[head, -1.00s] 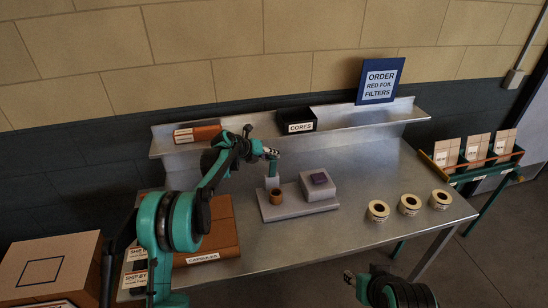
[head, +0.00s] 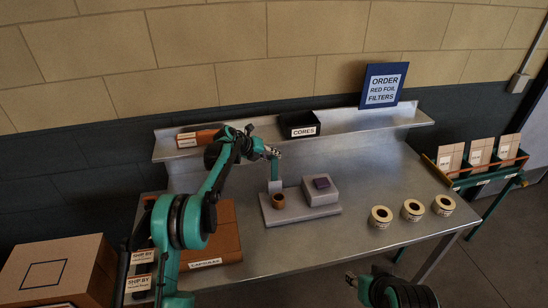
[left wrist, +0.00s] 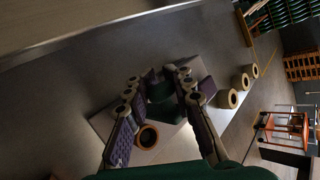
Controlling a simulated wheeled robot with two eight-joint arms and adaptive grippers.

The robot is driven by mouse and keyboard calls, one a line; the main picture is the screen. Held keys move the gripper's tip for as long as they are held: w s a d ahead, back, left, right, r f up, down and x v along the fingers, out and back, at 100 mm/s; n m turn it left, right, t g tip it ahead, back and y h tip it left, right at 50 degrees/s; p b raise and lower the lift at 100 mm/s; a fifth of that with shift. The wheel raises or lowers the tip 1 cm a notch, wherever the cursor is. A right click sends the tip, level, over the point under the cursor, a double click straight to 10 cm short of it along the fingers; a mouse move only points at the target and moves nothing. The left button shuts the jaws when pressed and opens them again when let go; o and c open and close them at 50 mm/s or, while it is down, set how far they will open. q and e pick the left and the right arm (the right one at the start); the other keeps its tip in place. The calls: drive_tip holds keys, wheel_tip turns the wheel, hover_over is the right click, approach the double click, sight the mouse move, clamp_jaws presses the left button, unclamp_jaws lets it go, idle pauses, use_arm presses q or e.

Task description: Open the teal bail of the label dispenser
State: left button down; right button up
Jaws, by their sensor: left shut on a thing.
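The label dispenser (head: 298,214) is a grey base on the steel table with a raised grey block on its right. A purple pad (head: 321,183) sits on the block. A brown ring or roll (head: 278,201) stands at the base's left. The teal bail (head: 275,168) rises upright behind the ring, above a pale post. My left gripper (head: 270,154) is at the top of the bail, shut on it. In the left wrist view, the dark teal bail (left wrist: 161,92) lies between the fingers, partly hidden. My right gripper (head: 352,278) is low at the front, its fingers too small to read.
Several label rolls (head: 413,210) lie on the table's right. A brown capsules box (head: 224,240) is at the left. A back shelf holds a black cores bin (head: 299,125). A rack of cartons (head: 480,155) stands at the far right. The table between dispenser and rolls is clear.

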use_arm(q)
drive_tip(key=c, duration=1.5)
unclamp_jaws()
drive_tip(key=shift+w+a, duration=0.1)
drive_tip(key=shift+a, duration=0.2)
drive_tip(key=shift+c, duration=0.2)
drive_tip(key=shift+o, duration=1.2)
drive_tip(key=shift+a+f, duration=0.1)
drive_tip(key=shift+a, duration=0.05)
drive_tip(key=shift+r, duration=0.25)
drive_tip(key=v, duration=1.1)
drive_tip(key=shift+s+a, duration=0.2)
drive_tip(key=shift+a, duration=0.1)
drive_tip(key=shift+r, duration=0.1)
